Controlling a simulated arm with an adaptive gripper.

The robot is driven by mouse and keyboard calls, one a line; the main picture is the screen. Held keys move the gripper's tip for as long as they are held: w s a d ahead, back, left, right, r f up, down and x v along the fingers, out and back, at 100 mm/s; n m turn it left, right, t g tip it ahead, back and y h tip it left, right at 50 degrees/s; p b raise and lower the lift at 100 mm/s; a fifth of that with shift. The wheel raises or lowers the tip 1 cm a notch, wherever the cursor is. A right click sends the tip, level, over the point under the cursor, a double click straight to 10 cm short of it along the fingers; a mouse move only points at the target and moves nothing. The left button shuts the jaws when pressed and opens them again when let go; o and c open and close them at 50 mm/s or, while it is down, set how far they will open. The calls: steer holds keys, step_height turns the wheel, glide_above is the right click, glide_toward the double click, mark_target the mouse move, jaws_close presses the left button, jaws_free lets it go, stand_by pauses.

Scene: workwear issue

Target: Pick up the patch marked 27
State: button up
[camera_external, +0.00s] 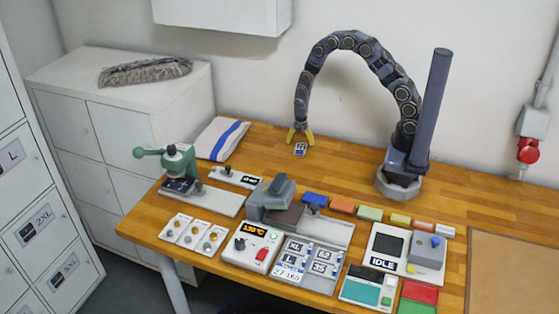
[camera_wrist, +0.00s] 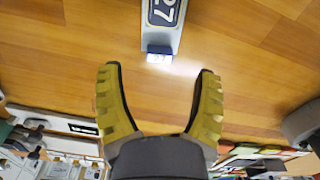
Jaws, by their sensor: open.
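In the external view the patch (camera_external: 300,149) is small, near the back of the table, just below my gripper (camera_external: 300,142). My gripper's yellow fingers, also in the wrist view (camera_wrist: 157,72), are spread wide with nothing between them. The patch lies beyond the fingertips there, apart from them.
The wooden tabletop (camera_external: 345,160) around the patch is mostly clear. A folded white cloth with a blue stripe (camera_external: 222,138) lies to the left. A green hand press (camera_external: 180,160), a heat press (camera_external: 272,195) and several coloured blocks stand nearer the front.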

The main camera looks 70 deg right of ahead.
mark_target(299, 150)
step_height(299, 150, down, 4)
steer(key=shift+a+f, duration=0.1)
steer(key=shift+a, duration=0.05)
steer(key=c, duration=0.9)
